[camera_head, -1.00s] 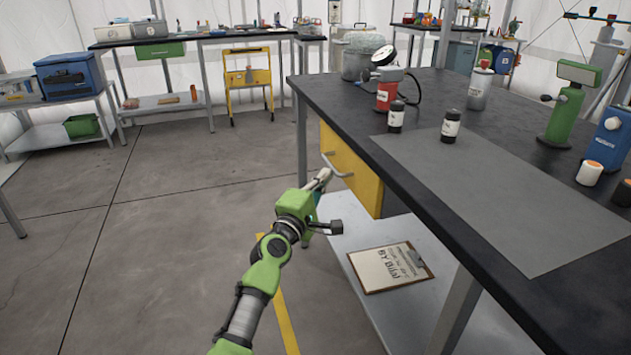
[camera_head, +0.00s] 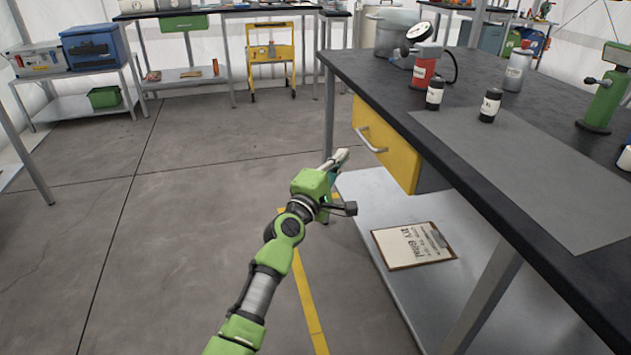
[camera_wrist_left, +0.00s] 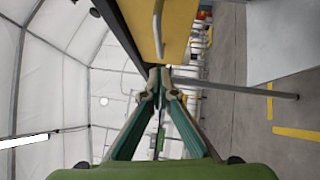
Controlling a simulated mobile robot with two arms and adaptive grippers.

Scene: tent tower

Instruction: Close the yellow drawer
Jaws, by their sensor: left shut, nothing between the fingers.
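The yellow drawer (camera_head: 384,148) is under the black tabletop, with a grey bar handle (camera_head: 370,140) on its front. A grey side panel shows behind the front, so the drawer stands partly out. In the left wrist view the drawer front (camera_wrist_left: 172,25) and its handle (camera_wrist_left: 158,28) are at the top. My left gripper (camera_head: 341,158) is shut and empty, left of and a little below the handle, apart from it in the head view. In the left wrist view its fingertips (camera_wrist_left: 158,76) meet just below the drawer front. My right gripper is not in view.
The black workbench (camera_head: 420,95) carries a red gauge device (camera_head: 424,68) and small black bottles (camera_head: 435,93). A clipboard (camera_head: 412,246) lies on the lower shelf (camera_head: 385,205). A table leg (camera_head: 485,295) stands at front right. The floor on the left is clear.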

